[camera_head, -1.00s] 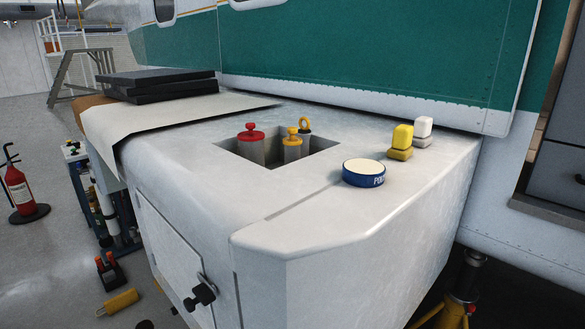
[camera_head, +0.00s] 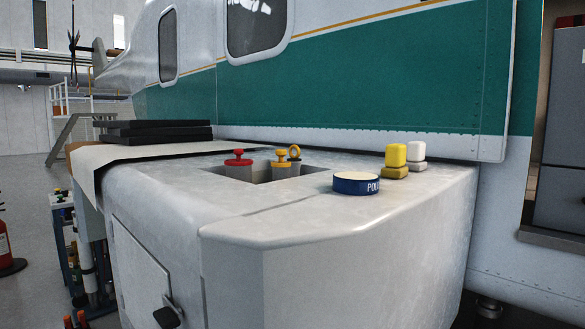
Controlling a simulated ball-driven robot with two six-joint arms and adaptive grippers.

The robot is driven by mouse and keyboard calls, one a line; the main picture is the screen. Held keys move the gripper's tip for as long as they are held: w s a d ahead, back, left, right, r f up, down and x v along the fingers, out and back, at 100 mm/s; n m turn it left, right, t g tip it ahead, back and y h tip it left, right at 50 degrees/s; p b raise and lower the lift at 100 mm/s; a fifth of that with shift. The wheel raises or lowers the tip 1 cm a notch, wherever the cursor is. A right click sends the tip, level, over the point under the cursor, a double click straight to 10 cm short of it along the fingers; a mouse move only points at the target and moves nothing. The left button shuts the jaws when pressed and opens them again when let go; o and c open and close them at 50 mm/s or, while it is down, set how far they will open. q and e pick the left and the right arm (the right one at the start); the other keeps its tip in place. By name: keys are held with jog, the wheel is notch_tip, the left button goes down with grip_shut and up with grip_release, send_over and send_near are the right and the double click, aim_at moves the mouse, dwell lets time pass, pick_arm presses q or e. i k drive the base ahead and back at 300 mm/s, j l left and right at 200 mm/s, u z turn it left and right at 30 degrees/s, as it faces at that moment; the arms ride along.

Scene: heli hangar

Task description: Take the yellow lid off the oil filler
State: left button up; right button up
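The yellow lid (camera_head: 281,161) sits on top of a grey filler neck (camera_head: 280,172) in the square recess of the white sponson top. A red lid (camera_head: 238,159) on another grey neck stands to its left. A yellow ring handle (camera_head: 294,152) rises just behind and to the right of the yellow lid. The lower parts of the necks are hidden by the recess edge. Neither of my grippers is in view.
A blue round tin (camera_head: 356,184) stands right of the recess. A yellow block (camera_head: 395,161) and a white block (camera_head: 415,155) stand behind it. Black slabs (camera_head: 155,133) lie on a pale sheet (camera_head: 135,153) at the left. The front of the top is clear.

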aim_at(280, 152)
jog(key=l+z, duration=0.1)
jog(key=l, duration=0.3)
jog(key=i+l+z, duration=0.15)
jog(key=l, duration=0.25)
jog(key=i+l+z, duration=0.1)
jog(key=l, duration=0.25)
jog(key=i+l+z, duration=0.15)
jog(key=l, duration=0.25)
